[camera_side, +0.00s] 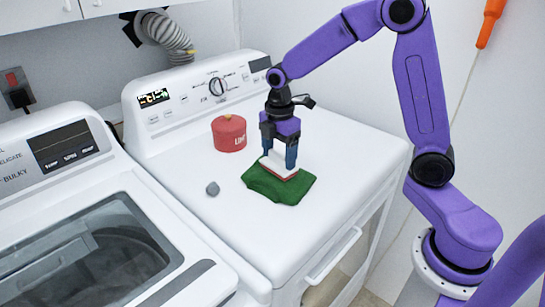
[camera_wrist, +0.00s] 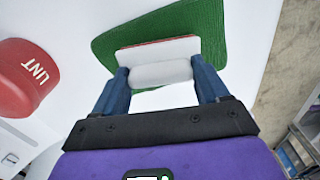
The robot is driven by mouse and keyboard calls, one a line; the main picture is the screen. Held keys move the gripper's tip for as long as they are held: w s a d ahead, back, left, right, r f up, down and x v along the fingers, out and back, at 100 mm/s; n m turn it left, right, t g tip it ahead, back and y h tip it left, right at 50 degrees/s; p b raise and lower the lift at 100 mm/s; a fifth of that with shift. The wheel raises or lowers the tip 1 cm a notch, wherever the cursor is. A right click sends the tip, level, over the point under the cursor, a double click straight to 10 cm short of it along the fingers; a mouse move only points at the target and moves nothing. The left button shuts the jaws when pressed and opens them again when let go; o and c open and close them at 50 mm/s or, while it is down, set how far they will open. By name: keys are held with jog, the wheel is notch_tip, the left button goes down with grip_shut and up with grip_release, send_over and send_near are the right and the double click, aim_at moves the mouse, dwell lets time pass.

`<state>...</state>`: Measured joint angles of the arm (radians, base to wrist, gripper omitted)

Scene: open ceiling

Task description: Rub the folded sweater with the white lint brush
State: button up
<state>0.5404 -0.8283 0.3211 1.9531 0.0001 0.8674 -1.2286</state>
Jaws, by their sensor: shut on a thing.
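The folded sweater (camera_side: 292,192) is a flat green piece lying on top of the dryer; it also shows in the wrist view (camera_wrist: 207,28). The white lint brush (camera_side: 268,166) has a red layer along its underside and appears to rest on the sweater, though exact contact is hard to tell. In the wrist view the brush (camera_wrist: 160,58) shows its flat white plate and rounded white handle. My gripper (camera_side: 279,158) points down above the sweater, its blue fingers shut on the brush handle. The fingers also show in the wrist view (camera_wrist: 162,82).
A red canister labelled LINT (camera_side: 229,135) stands behind and left of the sweater. A small grey lump (camera_side: 212,188) lies to the sweater's left. The white dryer top (camera_side: 240,220) is otherwise clear. A washer (camera_side: 70,240) stands at the left.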

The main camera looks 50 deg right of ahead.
jog(key=shift+w+d, duration=0.15)
jog(key=shift+d, duration=1.1)
jog(key=shift+s, duration=0.75)
jog(key=shift+s+a, duration=0.4)
jog(key=shift+a, duration=1.5)
jog(key=shift+s+a, duration=0.15)
jog(key=shift+a, duration=1.55)
jog(key=shift+a+r, duration=0.15)
jog(key=shift+r, duration=0.05)
notch_tip(320, 180, up, 8)
jog(key=shift+f, duration=0.15)
